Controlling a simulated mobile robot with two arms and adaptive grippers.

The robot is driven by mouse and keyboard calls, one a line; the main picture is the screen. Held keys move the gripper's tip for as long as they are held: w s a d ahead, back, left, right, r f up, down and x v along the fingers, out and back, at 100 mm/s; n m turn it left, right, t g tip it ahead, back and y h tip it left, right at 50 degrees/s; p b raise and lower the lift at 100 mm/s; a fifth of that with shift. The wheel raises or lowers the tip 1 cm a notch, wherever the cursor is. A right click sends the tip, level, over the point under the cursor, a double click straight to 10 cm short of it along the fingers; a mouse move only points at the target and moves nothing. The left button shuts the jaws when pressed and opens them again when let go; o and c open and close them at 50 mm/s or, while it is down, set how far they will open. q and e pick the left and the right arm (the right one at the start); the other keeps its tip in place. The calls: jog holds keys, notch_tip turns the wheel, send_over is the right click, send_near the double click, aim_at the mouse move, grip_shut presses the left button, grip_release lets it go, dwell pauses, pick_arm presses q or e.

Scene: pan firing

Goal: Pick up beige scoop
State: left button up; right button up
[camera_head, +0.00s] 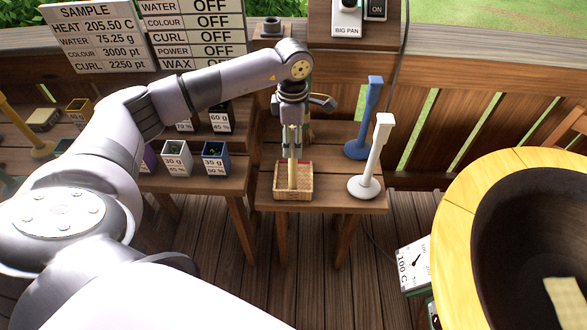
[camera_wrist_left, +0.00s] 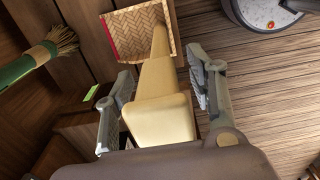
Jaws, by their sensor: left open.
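The beige scoop (camera_head: 292,174) stands upright in a small wicker basket (camera_head: 279,185) on the wooden side table. In the left wrist view the scoop (camera_wrist_left: 163,100) shows as a long beige handle with a wide block end towards the camera, its far end inside the basket (camera_wrist_left: 118,38). My left gripper (camera_head: 291,150) points down over the basket. In the left wrist view its two fingers (camera_wrist_left: 160,92) are apart on either side of the scoop's handle, with gaps showing. My right gripper is out of both views.
White (camera_head: 366,180) and blue (camera_head: 359,145) upright tools stand right of the basket. Labelled small boxes (camera_head: 215,162) sit on the table to the left. A large yellow-rimmed pan (camera_head: 462,200) is at the right. A green-handled brush (camera_wrist_left: 40,62) lies left in the wrist view.

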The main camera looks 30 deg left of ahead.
pick_arm(q)
jog(key=shift+c, duration=0.3)
grip_shut()
jog(key=shift+r, duration=0.1)
